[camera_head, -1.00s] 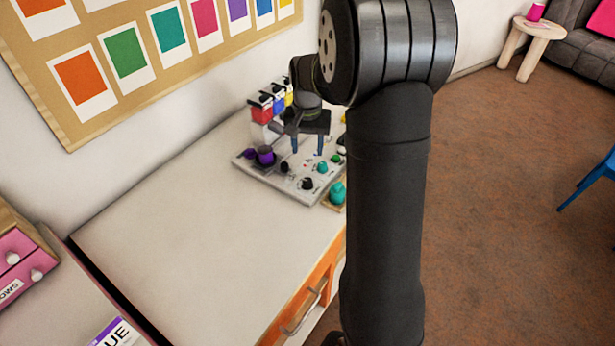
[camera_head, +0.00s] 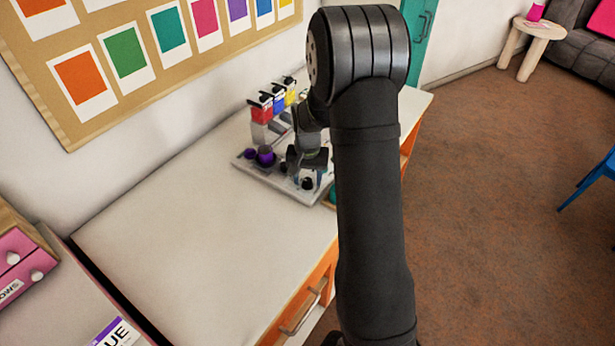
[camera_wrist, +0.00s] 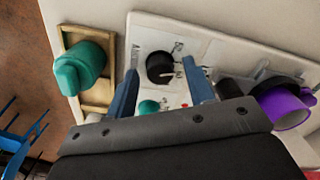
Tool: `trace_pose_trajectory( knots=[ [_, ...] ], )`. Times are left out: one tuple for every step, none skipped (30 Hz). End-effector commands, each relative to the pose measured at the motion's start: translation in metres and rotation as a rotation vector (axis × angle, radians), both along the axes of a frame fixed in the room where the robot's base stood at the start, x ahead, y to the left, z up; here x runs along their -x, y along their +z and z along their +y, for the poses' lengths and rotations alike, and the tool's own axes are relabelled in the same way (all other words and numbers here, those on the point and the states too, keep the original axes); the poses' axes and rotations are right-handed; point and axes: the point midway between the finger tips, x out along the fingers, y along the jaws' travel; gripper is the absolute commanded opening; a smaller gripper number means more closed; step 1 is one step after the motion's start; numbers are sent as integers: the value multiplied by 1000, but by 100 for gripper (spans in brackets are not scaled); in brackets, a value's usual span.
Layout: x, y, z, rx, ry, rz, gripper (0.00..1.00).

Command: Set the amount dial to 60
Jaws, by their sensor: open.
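The black round dial (camera_wrist: 158,68) with a pale pointer mark sits on the white panel (camera_wrist: 205,40) in the wrist view. Its lettering and numbers are too small to read surely. In the head view a black dial (camera_head: 308,184) shows just below my gripper (camera_head: 307,165). In the wrist view my gripper (camera_wrist: 161,72) is open, with one blue-grey finger to each side of the dial in the picture. I cannot tell whether the fingers reach down to the dial's height. Nothing is held.
A teal knob (camera_wrist: 149,107) is close by the dial. A teal object (camera_wrist: 80,68) stands in a wooden tray (camera_wrist: 97,110) at the left. A purple cup (camera_wrist: 285,107) is at the right. Red (camera_head: 261,112) and yellow (camera_head: 290,97) containers stand behind. The near tabletop (camera_head: 190,225) is clear.

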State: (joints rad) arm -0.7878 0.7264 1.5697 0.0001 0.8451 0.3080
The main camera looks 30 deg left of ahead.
Motion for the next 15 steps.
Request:
trace_pose_trajectory(
  knots=[
    [0,0,0,0,0,0,43],
    [0,0,0,0,0,0,37],
    [0,0,0,0,0,0,29],
    [0,0,0,0,0,0,23],
    [0,0,0,0,0,0,17],
    [0,0,0,0,0,0,9],
    [0,0,0,0,0,0,4],
    [0,0,0,0,0,0,4],
    [0,0,0,0,0,0,4],
    [0,0,0,0,-1,0,4],
    [0,0,0,0,-2,0,4],
    [0,0,0,0,-6,0,4],
    [0,0,0,0,-10,0,4],
    [0,0,0,0,-16,0,4],
    [0,0,0,0,-24,0,4]
  ],
)
